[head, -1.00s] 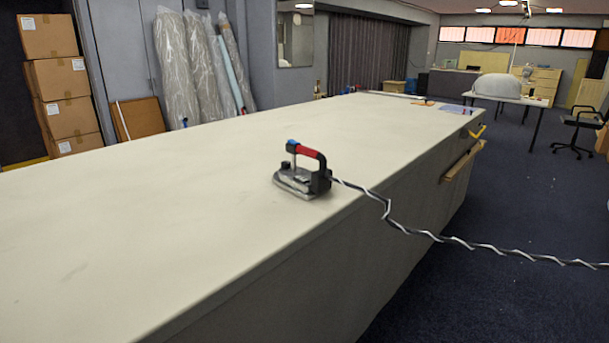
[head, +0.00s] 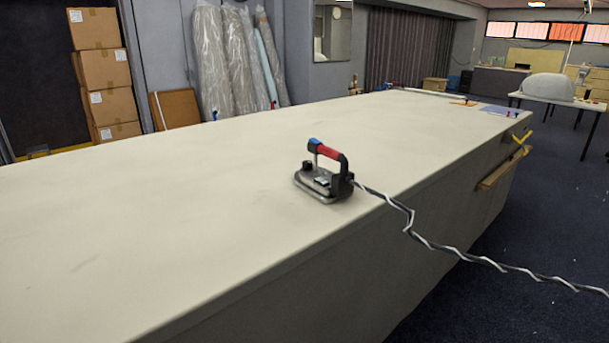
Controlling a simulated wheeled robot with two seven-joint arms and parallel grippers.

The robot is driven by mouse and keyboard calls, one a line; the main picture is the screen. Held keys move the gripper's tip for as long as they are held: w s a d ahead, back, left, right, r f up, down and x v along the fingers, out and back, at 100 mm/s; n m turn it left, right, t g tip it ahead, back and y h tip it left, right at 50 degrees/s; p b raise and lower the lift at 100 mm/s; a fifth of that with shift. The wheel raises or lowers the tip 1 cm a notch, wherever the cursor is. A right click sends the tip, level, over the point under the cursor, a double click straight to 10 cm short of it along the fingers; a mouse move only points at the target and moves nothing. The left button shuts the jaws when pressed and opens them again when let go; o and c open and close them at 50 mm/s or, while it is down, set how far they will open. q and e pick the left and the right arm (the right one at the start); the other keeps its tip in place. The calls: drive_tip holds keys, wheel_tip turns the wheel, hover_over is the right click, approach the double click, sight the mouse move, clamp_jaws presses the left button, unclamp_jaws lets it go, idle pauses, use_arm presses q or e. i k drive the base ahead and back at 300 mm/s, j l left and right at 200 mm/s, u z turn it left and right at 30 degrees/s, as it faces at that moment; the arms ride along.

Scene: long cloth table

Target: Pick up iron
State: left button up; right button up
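The iron (head: 325,176) stands on its flat soleplate on the long cloth-covered table (head: 190,215), close to the table's right-hand edge. It has a dark grey body and a red and black handle with a blue part at its upper left end. A black and white twisted cord (head: 450,249) runs from its rear over the table edge and off to the right. Neither of my grippers shows in the head view, and nothing touches the iron's handle.
The table top around the iron is clear. A wooden bar (head: 503,168) sticks out from the table's right side farther back. Stacked cardboard boxes (head: 103,72) and wrapped rolls (head: 212,62) stand behind the table. Dark blue floor (head: 540,220) lies open at the right.

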sight(327, 187)
drive_tip(key=i+l+u, duration=0.25)
drive_tip(key=l+u, duration=0.25)
drive_tip(key=l, duration=0.15)
drive_tip(key=i+l+u, duration=0.1)
drive_tip(key=l+u, duration=0.35)
drive_tip(key=l, duration=0.2)
drive_tip(key=l+u, duration=0.5)
drive_tip(key=l, duration=0.2)
